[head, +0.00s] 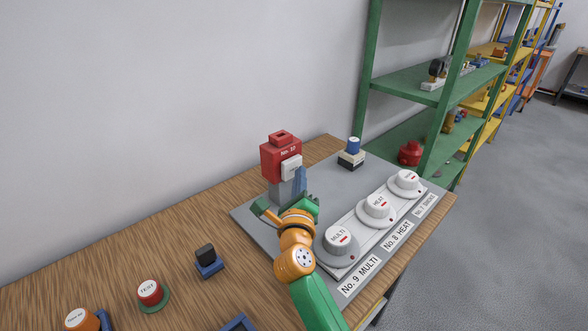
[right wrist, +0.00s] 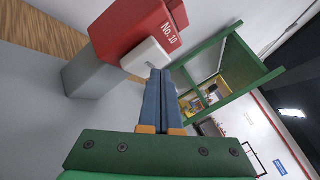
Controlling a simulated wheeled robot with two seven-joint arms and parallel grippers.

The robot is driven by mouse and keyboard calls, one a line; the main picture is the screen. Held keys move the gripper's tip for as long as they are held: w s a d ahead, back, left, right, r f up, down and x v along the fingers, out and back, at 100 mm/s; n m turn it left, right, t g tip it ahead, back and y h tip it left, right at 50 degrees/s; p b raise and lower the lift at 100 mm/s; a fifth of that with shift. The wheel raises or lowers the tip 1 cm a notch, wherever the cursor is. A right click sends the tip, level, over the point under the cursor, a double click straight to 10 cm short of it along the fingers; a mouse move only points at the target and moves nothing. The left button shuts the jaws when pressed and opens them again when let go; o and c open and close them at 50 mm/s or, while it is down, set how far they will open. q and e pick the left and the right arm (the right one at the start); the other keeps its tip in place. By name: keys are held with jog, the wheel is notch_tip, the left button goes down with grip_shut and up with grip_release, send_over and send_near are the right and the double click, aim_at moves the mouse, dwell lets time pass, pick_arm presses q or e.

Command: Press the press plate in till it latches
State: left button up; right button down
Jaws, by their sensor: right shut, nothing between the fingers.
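The white press plate (head: 291,168) sticks out from the front of a red box (head: 277,157) marked No. 10, which stands on a grey pedestal. In the right wrist view the plate (right wrist: 147,56) is a pale block on the red box (right wrist: 130,28). My right gripper (head: 300,171) is shut and empty, its blue fingers right at the plate. In the right wrist view its fingertips (right wrist: 160,72) overlap the plate's lower right edge. I cannot tell whether they touch it. My left gripper is not in view.
White dials (head: 376,207) line the grey board's right side. Several buttons, including a TEST button (head: 150,291), are at front left. A green shelf (head: 425,82) rises at the back right.

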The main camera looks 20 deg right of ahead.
jog(key=shift+w+a+b, duration=0.25)
jog(key=shift+w+b, duration=0.15)
jog(key=shift+w, duration=0.35)
dwell(0.9)
jog(key=shift+s+d+p, duration=0.15)
jog(key=shift+s+p, duration=0.2)
jog(key=shift+p, duration=0.05)
jog(key=shift+s+d+p, duration=0.25)
jog(key=shift+s+p, duration=0.25)
jog(key=shift+s, duration=0.3)
jog(key=s+p, duration=0.1)
jog(key=s+d+p, duration=0.1)
jog(key=s, duration=0.2)
jog(key=shift+s+d+p, duration=0.35)
jog(key=shift+s+p, duration=0.05)
